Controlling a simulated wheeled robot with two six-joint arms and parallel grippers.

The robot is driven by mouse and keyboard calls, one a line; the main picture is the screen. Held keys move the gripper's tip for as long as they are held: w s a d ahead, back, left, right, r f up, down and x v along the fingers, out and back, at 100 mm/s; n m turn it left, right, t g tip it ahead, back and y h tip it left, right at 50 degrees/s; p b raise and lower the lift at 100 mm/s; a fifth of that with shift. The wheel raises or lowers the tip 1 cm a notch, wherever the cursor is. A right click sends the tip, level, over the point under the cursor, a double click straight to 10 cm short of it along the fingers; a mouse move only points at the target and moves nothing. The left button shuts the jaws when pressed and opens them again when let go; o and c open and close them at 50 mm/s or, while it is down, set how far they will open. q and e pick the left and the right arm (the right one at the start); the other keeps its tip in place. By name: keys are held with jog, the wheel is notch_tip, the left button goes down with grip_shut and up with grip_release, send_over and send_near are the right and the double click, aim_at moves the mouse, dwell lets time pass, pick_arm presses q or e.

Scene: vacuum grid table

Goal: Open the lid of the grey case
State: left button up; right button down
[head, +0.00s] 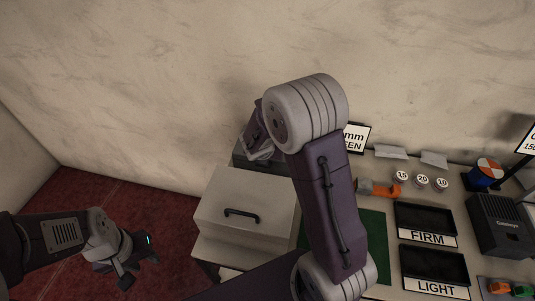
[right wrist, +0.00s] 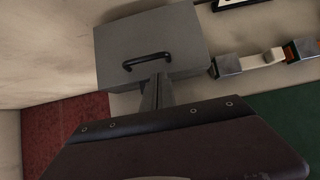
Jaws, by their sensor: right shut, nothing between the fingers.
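The grey case (head: 240,190) stands on the left end of the table, with a dark bar handle (head: 242,214) on its near side. Its handled panel (right wrist: 185,38) also fills the top of the right wrist view. My right gripper (right wrist: 157,82) is shut and empty, with its tips just below the handle in that view; I cannot tell whether they touch. My left gripper (head: 137,270) is open and empty, low over the red floor left of the table.
A green mat (head: 372,236) lies right of the case. Beyond it are an orange-and-grey part (head: 380,189), round weights (head: 421,181), trays marked FIRM (head: 425,218) and LIGHT (head: 433,264), and a black box (head: 502,225). The wall stands close behind.

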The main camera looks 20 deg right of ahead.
aim_at(271, 160)
jog(key=b+x, duration=0.1)
jog(key=x, duration=0.5)
jog(key=shift+w+d+f, duration=0.15)
jog(key=shift+w+f, duration=0.05)
jog(key=shift+f, duration=0.1)
jog(key=shift+r, duration=0.1)
